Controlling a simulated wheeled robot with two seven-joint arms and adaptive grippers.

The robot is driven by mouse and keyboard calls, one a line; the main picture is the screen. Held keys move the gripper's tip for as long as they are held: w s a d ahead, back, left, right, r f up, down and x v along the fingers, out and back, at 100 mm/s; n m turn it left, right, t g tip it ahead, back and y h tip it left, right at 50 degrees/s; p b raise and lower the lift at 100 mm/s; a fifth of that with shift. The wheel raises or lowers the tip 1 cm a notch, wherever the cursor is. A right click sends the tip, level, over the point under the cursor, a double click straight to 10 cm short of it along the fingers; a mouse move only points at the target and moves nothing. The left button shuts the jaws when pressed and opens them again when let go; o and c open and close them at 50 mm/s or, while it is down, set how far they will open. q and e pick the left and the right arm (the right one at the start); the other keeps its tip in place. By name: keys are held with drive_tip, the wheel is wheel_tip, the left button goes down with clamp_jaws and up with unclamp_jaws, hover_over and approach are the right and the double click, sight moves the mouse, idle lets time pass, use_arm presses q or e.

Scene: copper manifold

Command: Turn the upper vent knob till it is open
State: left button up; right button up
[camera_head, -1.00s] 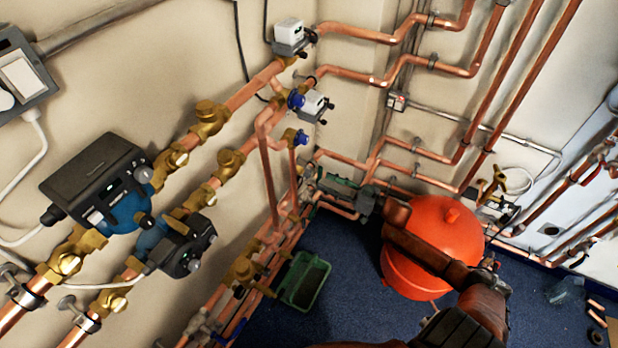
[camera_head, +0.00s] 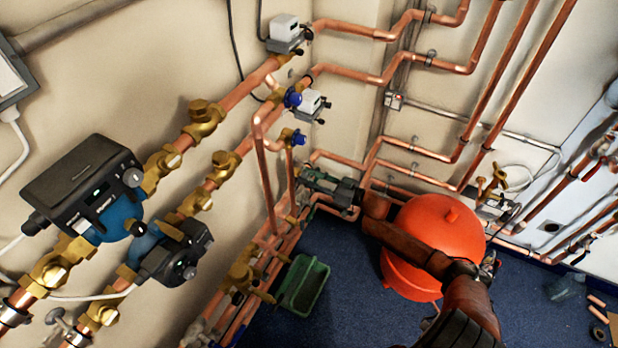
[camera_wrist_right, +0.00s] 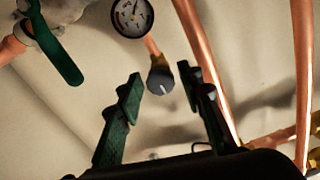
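My right gripper (camera_head: 312,180) reaches in from the lower right towards the pipes by the wall corner. Its green fingers are open in the right wrist view (camera_wrist_right: 161,78). A dark grey knob with a white mark (camera_wrist_right: 160,82) shows between and beyond the fingertips, with no visible contact. In the head view, an upper blue knob (camera_head: 293,97) and a lower blue knob (camera_head: 299,138) sit on the copper pipes, above my right gripper. I cannot tell whether the wrist-view knob is one of these. My left gripper is out of view.
A round gauge (camera_wrist_right: 132,16) and a green lever (camera_wrist_right: 54,44) are close by in the wrist view. Copper pipes (camera_wrist_right: 205,65) run to the right of the knob. A red tank (camera_head: 445,235) stands behind my right arm. A green tray (camera_head: 303,284) lies on the blue floor.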

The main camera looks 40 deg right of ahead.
clamp_jaws()
